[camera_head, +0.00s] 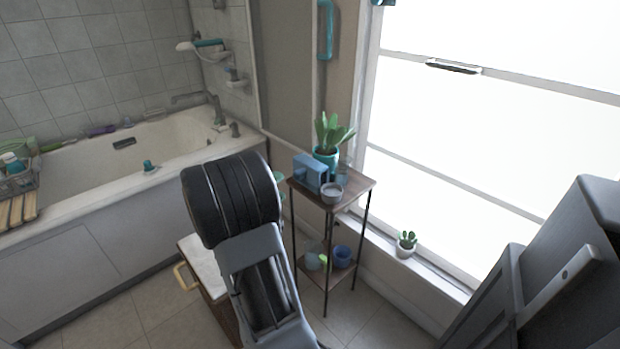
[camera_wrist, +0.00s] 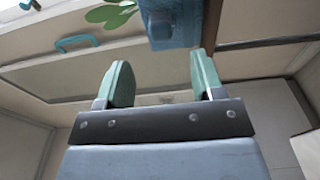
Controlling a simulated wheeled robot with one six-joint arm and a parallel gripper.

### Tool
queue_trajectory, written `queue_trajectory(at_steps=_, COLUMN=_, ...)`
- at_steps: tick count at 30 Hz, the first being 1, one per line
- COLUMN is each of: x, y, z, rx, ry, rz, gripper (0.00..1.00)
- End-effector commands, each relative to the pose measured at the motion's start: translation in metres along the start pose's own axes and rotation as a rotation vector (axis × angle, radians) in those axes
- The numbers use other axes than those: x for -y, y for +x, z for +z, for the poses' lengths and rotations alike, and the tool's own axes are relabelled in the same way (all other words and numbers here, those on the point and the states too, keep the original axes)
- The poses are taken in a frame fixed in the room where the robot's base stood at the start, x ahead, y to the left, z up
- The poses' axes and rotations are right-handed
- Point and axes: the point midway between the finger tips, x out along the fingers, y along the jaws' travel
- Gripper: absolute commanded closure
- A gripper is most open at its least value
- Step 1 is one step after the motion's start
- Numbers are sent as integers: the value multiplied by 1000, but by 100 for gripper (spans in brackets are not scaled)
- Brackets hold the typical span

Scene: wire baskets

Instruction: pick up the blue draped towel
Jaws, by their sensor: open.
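A blue, block-shaped thing (camera_head: 310,172) stands on the top of a small side table (camera_head: 362,184). It also shows at the top edge of the wrist view (camera_wrist: 172,25), partly cut off, beyond my fingertips. It is the most likely match for the blue draped towel, but I cannot tell whether it is cloth. My gripper (camera_wrist: 162,80) is open, with two green fingers apart and nothing between them. In the head view my own arm mostly hides the gripper, left of the table.
A potted plant (camera_head: 328,135) and a grey bowl (camera_head: 331,193) stand close to the blue thing. A lower shelf holds a blue pot (camera_head: 342,256). A small cactus (camera_head: 405,243) sits on the sill. The bathtub (camera_head: 150,160) is at left; a teal rail (camera_head: 325,30) hangs on the wall.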

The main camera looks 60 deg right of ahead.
Motion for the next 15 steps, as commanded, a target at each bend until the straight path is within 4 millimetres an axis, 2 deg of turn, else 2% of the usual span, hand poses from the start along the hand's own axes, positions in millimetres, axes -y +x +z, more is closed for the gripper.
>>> queue_trajectory(at_steps=3, x=1, y=18, z=1, rx=3, ry=0, rz=-1, gripper=38)
queue_trajectory(at_steps=11, x=0, y=34, z=0, rx=0, ry=-1, rz=-1, gripper=38)
queue_trajectory(at_steps=15, x=3, y=49, z=0, rx=2, ry=0, rz=-1, gripper=38)
